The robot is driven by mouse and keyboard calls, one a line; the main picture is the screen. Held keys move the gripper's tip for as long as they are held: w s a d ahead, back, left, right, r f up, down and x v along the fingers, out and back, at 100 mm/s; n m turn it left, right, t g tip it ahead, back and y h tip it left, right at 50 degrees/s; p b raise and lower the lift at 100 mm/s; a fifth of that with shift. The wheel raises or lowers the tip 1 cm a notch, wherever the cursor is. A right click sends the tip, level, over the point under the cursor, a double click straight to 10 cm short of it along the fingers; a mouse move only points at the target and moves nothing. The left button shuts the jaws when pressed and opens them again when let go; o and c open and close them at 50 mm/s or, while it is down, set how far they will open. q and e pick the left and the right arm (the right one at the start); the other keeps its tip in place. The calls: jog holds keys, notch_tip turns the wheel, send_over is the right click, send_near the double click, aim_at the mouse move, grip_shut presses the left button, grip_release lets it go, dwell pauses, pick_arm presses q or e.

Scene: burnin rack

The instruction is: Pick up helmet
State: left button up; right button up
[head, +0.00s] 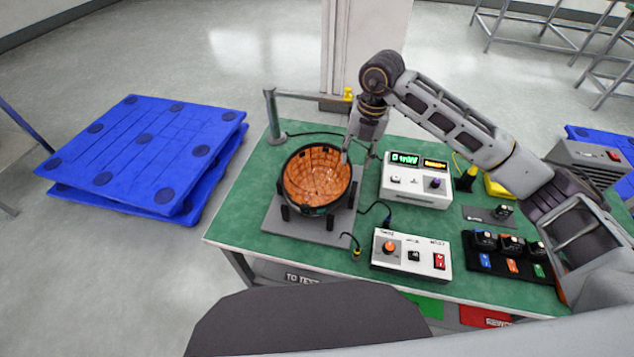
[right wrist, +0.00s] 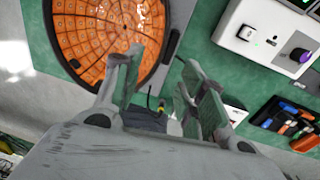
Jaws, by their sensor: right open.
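The helmet (head: 318,178) is an open bowl with a black rim and an orange tiled inside. It stands open side up on several dark legs on a grey plate (head: 287,232) on the green table. In the right wrist view the helmet (right wrist: 90,28) fills the upper left. My right gripper (head: 358,152) is open and empty, pointing down by the helmet's right rim. In the right wrist view its fingers (right wrist: 165,85) are apart, the left one overlapping the rim. I cannot tell whether it touches. My left gripper is not in view.
A white meter box (head: 415,190) and a white control box (head: 411,253) stand right of the helmet. A black tray (head: 508,262) of small devices lies farther right. A grey post with an arm (head: 272,112) stands behind. Blue pallets (head: 140,150) lie on the floor at left.

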aim_at(349, 176)
jog(key=f, duration=0.5)
jog(key=shift+a+f, duration=0.25)
jog(key=shift+w+f, duration=0.1)
jog(key=shift+f, duration=0.3)
jog(key=shift+a+f+p, duration=0.2)
jog(key=shift+f+p, duration=0.15)
jog(key=shift+f, duration=0.4)
jog(key=f, duration=0.2)
jog(key=shift+w+a+f, duration=0.15)
jog(key=shift+w+f, duration=0.1)
jog(key=shift+f, duration=0.55)
jog(key=c, duration=0.8)
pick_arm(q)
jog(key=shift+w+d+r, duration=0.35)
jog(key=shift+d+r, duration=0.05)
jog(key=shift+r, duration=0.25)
pick_arm(e)
grip_shut()
